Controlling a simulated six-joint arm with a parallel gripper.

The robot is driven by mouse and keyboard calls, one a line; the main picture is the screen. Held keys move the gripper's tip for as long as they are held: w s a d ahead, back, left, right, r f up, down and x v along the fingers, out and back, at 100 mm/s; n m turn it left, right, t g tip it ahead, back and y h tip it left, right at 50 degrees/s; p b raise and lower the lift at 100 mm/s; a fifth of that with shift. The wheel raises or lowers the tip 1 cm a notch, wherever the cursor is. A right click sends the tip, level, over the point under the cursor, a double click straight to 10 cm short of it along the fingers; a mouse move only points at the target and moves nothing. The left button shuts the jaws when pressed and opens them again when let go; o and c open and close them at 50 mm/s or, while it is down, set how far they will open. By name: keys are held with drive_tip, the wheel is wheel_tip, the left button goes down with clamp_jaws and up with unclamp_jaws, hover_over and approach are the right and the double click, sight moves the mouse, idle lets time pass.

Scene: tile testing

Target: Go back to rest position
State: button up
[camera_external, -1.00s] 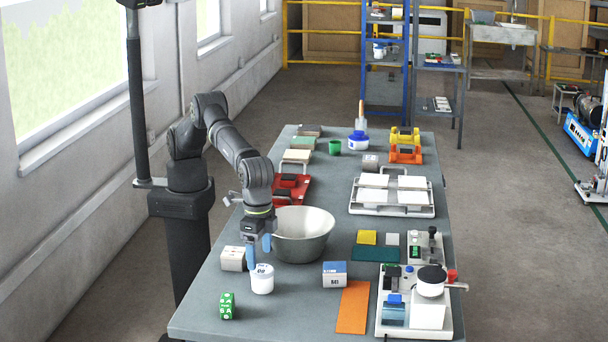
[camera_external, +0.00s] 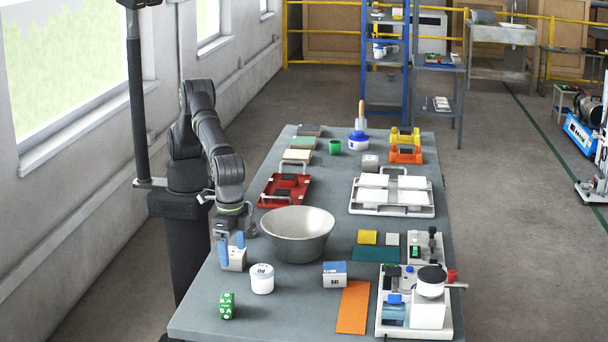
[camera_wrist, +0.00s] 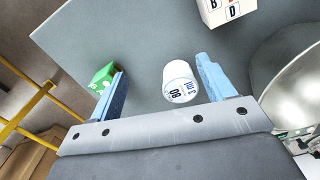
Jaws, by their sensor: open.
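My gripper (camera_external: 232,247) is open and empty. In the wrist view a white jar (camera_wrist: 178,80) shows between the two fingers (camera_wrist: 162,88), with nothing gripped. The jar stands upright on the table in the external view (camera_external: 262,280), to the right of my gripper and apart from it. My arm is folded over the left side of the table.
A metal bowl (camera_external: 298,236) stands close to the right of my gripper. A green die (camera_external: 227,306) is near the front left. A blue-and-white box (camera_external: 334,280), an orange plate (camera_external: 352,308) and a red tray (camera_external: 284,190) lie around. The window wall is left.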

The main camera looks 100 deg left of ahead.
drive_tip(key=s+r, duration=0.5)
drive_tip(key=r, duration=0.3)
drive_tip(key=w+a+n, duration=0.4)
drive_tip(key=w+a, duration=1)
drive_tip(key=w, duration=0.4)
drive_tip(key=w+a+n, duration=0.2)
drive_tip(key=w+a, duration=0.4)
drive_tip(key=a, duration=0.4)
drive_tip(key=w+a+n, duration=0.2)
drive_tip(key=w+a, duration=0.4)
drive_tip(key=a, duration=0.4)
drive_tip(key=shift+w+a, duration=0.35)
drive_tip(key=shift+w, duration=0.05)
